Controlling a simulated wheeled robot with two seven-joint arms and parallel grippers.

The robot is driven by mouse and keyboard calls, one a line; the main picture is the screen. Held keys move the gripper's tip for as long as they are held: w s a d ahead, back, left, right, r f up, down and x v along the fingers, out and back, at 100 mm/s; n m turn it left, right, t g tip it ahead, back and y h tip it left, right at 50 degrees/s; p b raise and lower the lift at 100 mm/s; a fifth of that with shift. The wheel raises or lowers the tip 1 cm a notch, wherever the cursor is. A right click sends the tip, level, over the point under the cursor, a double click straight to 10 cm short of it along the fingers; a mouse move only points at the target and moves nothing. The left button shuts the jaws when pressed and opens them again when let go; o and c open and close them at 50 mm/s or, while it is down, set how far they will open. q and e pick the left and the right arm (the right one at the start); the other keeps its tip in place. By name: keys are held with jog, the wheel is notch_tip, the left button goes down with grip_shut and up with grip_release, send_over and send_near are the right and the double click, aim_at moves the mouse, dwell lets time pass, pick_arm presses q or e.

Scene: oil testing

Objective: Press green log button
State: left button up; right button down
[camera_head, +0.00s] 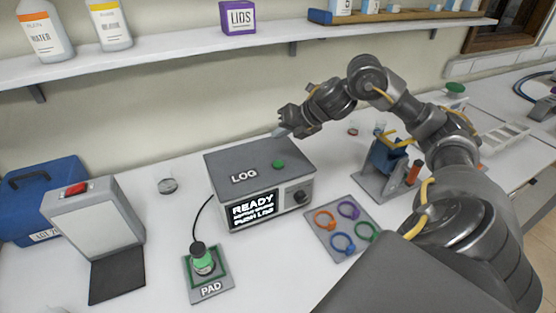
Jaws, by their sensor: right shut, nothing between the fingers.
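The green log button (278,164) is a small round green knob on top of a grey box (230,160) marked "LOG". The box front has a lit screen (253,211) reading "READY" and a dark dial (301,197). My right gripper (281,132) is shut and empty. In the picture it shows just above the far edge of the box top, with the button below it and a gap between them. My left gripper is not in view.
A mat (317,228) with coloured rings lies to the right. A white device (118,212) and a blue case (60,180) stand left. A shelf (160,62) runs above.

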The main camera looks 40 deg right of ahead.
aim_at(281, 164)
notch_tip(281, 164, down, 8)
jog(key=b, duration=0.6)
jog(key=shift+s+d+r, duration=0.15)
jog(key=shift+r, duration=0.05)
dwell(1.5)
jog(key=shift+f+b, duration=0.4)
jog(key=shift+b, duration=0.1)
jog(key=shift+f+b, duration=0.4)
jog(key=shift+f, duration=0.05)
dwell(0.5)
jog(key=shift+r, duration=0.1)
jog(key=shift+r+p, duration=0.8)
jog(key=shift+p, duration=0.05)
notch_tip(281, 164, up, 5)
jog(key=p, duration=0.4)
jog(key=shift+p, duration=0.35)
